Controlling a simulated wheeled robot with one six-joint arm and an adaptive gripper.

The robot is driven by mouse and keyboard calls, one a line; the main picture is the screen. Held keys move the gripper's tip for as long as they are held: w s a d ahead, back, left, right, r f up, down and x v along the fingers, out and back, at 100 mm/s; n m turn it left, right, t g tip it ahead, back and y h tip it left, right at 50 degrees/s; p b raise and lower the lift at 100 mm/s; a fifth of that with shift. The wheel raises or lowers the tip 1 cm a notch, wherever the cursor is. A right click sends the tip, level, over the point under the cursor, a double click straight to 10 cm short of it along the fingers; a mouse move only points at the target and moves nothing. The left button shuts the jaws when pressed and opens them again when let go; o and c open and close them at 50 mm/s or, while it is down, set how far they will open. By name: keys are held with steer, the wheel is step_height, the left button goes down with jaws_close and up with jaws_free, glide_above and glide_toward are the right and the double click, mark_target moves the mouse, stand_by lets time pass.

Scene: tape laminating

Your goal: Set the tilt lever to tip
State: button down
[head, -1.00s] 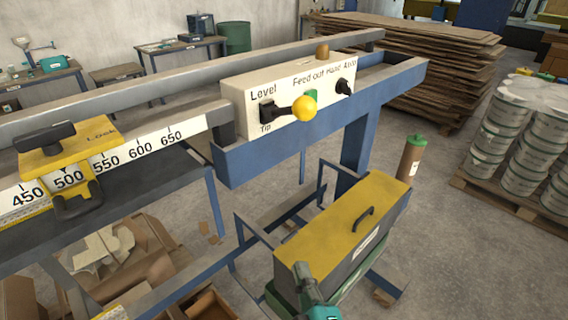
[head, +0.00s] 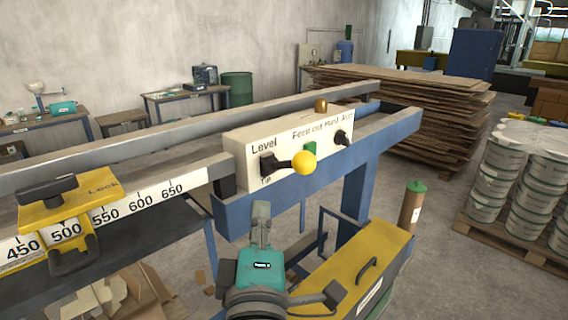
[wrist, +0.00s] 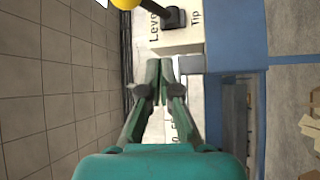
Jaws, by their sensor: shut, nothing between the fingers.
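The tilt lever (head: 290,164) is a black arm with a yellow ball knob (head: 304,162) on the cream control box (head: 240,150). It points right, roughly level, from a black pivot between the "Level" label above and the "Tip" label below. In the wrist view the knob (wrist: 125,3) is cut off at the top edge, beside the box (wrist: 186,35). My gripper (head: 261,210) is below and left of the lever, apart from it, in front of the blue beam. In the wrist view my gripper (wrist: 159,66) has its fingers together and empty.
A green button (head: 310,149) and a black selector knob (head: 341,138) sit right of the lever. The blue beam (head: 235,213) runs under the box. A yellow stop block with a clamp (head: 66,206) is at left on the scale. A yellow-topped case (head: 340,268) stands below right.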

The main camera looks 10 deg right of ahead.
mark_target(285, 165)
steer(key=r, duration=0.3)
steer(key=shift+s+a+r+h, duration=0.2)
steer(key=shift+s+r+h, duration=0.1)
steer(key=shift+s+h, duration=0.1)
steer(key=shift+w, duration=0.15)
steer(key=x, duration=1)
steer(key=shift+s+d+f, duration=0.15)
steer(key=shift+s+d, duration=0.15)
steer(key=shift+d, duration=0.3)
steer(key=shift+s+d+f, duration=0.15)
steer(key=shift+s+d, duration=0.15)
steer(key=shift+d, duration=0.25)
steer(key=shift+s+d+f, duration=0.1)
steer(key=shift+s+d, duration=0.25)
steer(key=shift+d, duration=0.25)
steer(key=shift+f+m, duration=0.1)
steer(key=shift+m, duration=0.2)
